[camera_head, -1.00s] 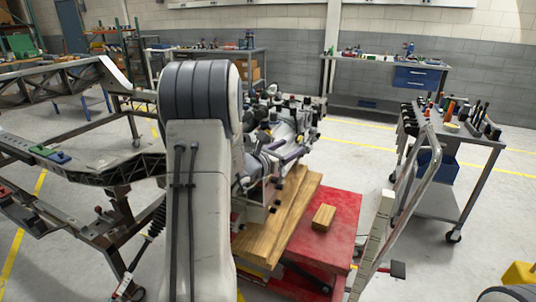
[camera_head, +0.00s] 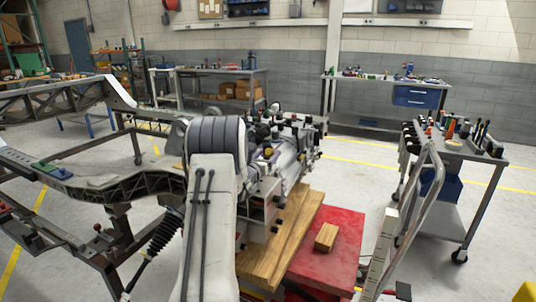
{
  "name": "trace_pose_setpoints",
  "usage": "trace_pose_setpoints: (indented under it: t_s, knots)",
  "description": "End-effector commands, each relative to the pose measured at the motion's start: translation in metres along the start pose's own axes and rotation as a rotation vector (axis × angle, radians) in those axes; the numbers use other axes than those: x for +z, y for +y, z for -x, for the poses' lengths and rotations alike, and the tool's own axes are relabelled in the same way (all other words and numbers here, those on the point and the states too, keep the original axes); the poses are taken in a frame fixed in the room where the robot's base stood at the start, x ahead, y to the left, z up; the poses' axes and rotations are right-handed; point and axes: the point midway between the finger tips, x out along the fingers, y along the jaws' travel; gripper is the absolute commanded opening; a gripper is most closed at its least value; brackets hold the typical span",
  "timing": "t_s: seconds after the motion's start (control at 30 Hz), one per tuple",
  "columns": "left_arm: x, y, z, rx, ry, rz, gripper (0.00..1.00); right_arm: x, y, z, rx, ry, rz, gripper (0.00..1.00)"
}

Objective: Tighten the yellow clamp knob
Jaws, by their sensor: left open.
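A small yellow spot (camera_head: 268,153) shows among the metal parts of the engine-like assembly (camera_head: 290,150); it may be the clamp knob, but it is too small to tell. The assembly stands at the end of the chassis frame (camera_head: 130,185), above a wooden board. My left arm (camera_head: 212,215) rises from the bottom and covers part of the assembly. My left gripper is open, mostly hidden behind the arm, and its fingertips cannot be picked out from the dark parts there. Contact with the knob cannot be seen. My right gripper is not in view.
A red stand (camera_head: 335,255) holds the wooden board (camera_head: 290,240) and a small wood block (camera_head: 326,237). A tool cart (camera_head: 470,150) and a metal handrail (camera_head: 430,185) stand to the right. Workbenches line the back wall. Open floor lies between.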

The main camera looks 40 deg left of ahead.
Motion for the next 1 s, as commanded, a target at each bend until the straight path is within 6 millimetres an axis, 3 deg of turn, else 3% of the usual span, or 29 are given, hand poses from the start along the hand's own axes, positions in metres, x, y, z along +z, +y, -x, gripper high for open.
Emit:
trace_pose_setpoints:
  t_s: [0.27, 0.3, 0.47, 0.5, 0.77, 1.0]
  knots:
    - [-0.001, 0.0, -0.003, 0.0, 0.0, 0.0, 0.68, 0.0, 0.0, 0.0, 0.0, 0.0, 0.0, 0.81]
    - [0.0, 0.0, -0.003, 0.0, 0.0, 0.0, 0.64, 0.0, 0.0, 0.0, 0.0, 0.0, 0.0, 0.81]
    - [0.0, 0.0, -0.002, 0.0, 0.0, 0.0, 0.03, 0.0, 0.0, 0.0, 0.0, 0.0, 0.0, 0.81]
    - [0.0, 0.0, -0.002, 0.0, 0.0, 0.0, 0.0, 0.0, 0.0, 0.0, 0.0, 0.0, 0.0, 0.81]
    - [-0.001, 0.001, -0.002, -0.011, -0.001, -0.017, 0.0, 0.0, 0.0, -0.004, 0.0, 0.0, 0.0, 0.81]
    - [-0.003, 0.003, -0.002, -0.071, -0.003, -0.106, 0.0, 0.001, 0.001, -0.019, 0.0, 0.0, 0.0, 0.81]
